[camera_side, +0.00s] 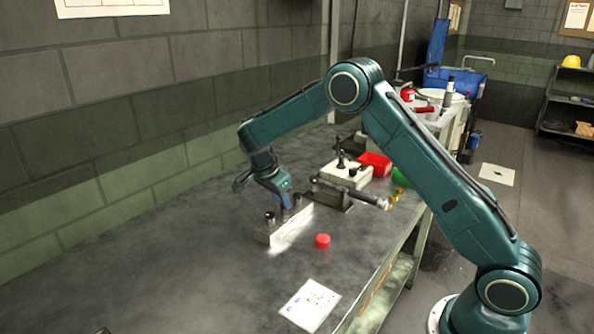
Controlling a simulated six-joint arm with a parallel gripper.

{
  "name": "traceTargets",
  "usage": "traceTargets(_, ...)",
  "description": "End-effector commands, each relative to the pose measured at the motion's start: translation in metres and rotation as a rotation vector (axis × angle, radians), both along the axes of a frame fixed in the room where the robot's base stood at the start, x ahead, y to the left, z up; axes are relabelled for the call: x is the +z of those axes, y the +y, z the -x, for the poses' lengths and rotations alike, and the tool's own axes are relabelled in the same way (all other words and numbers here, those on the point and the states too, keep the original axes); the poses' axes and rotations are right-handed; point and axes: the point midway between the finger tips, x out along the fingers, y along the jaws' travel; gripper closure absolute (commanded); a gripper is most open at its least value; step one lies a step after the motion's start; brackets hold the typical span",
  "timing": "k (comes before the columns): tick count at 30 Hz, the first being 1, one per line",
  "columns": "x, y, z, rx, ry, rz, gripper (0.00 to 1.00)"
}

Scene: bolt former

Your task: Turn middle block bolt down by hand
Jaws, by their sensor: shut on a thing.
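A pale metal block (288,228) lies on the bench, with a row of dark upright bolts in its top. The left bolt (270,218) and the right bolt (297,200) stand clear of my gripper. My gripper (285,205) points down over the middle of the block and is shut on the middle block bolt (285,213). The fingers hide most of that bolt, and its depth in the block is too small to tell.
A red round piece (322,241) sits right of the block. A dark fixture with a metal cylinder (350,193) stands behind it. A paper sheet (310,304) lies in front. The left bench is clear.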

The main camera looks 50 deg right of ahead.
Motion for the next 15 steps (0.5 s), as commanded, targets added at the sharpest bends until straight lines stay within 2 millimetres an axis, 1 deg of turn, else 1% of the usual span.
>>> traceTargets(1,0.003,-0.0002,-0.0013,-0.007,-0.007,0.001,1.0)
traceTargets(12,0.0034,-0.0004,-0.0015,-0.01,-0.007,0.001,1.0)
traceTargets(13,0.0034,-0.0004,-0.0015,-0.01,-0.007,0.001,0.73)
traceTargets(15,0.003,-0.0003,-0.0014,-0.009,-0.006,0.001,0.59)
